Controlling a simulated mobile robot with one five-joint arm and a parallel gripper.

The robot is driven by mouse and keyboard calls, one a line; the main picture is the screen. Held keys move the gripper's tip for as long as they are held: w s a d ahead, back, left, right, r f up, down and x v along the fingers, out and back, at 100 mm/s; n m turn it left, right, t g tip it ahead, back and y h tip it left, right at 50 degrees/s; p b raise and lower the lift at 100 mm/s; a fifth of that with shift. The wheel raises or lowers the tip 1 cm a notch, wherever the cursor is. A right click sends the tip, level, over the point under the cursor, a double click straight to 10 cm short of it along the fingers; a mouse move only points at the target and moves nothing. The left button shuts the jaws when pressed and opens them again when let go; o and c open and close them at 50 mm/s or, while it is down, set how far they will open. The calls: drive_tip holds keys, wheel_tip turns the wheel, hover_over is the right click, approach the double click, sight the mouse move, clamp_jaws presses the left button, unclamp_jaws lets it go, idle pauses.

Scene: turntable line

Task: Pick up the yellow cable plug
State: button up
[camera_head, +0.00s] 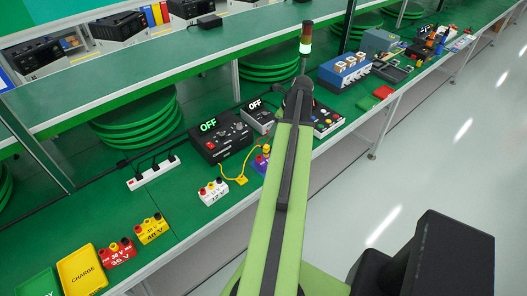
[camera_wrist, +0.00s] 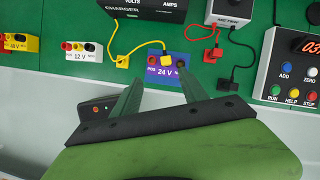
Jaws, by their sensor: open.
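Two yellow cable plugs show in the wrist view. One yellow plug (camera_wrist: 121,62) lies on the green bench top; the other yellow plug (camera_wrist: 167,62) is at the top of the purple 24 V block (camera_wrist: 163,72), between its terminals. Whether it is seated or only resting there, I cannot tell. Yellow cables run from them toward the charger (camera_wrist: 145,10). The loose plug also shows in the head view (camera_head: 241,180). My gripper (camera_wrist: 160,75) is open and empty, its fingers spread on either side of the purple block. The head view does not show the fingers clearly.
A white 12 V block (camera_wrist: 82,51) and yellow 48 V block (camera_wrist: 20,43) stand to the left. A red plug (camera_wrist: 217,53) and black plug (camera_wrist: 226,85) lie to the right, near a button box (camera_wrist: 290,68). The bench's front edge is close below the block.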

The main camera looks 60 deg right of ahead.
sight(266, 146)
drive_tip(key=b+x, duration=0.3)
drive_tip(key=x, duration=0.1)
drive_tip(key=b+x, duration=0.4)
drive_tip(key=s+b+x, duration=0.1)
drive_tip(key=b+x, duration=0.3)
drive_tip(key=shift+d+f, duration=0.15)
drive_tip(key=shift+d, duration=0.15)
drive_tip(key=shift+w+f+b, duration=0.1)
drive_tip(key=shift+w+b, duration=0.1)
drive_tip(key=shift+b, duration=0.1)
drive_tip(key=b+x, duration=0.4)
drive_tip(key=x, duration=0.1)
drive_tip(key=shift+d+b, duration=0.35)
drive_tip(key=shift+b, duration=0.05)
clamp_jaws()
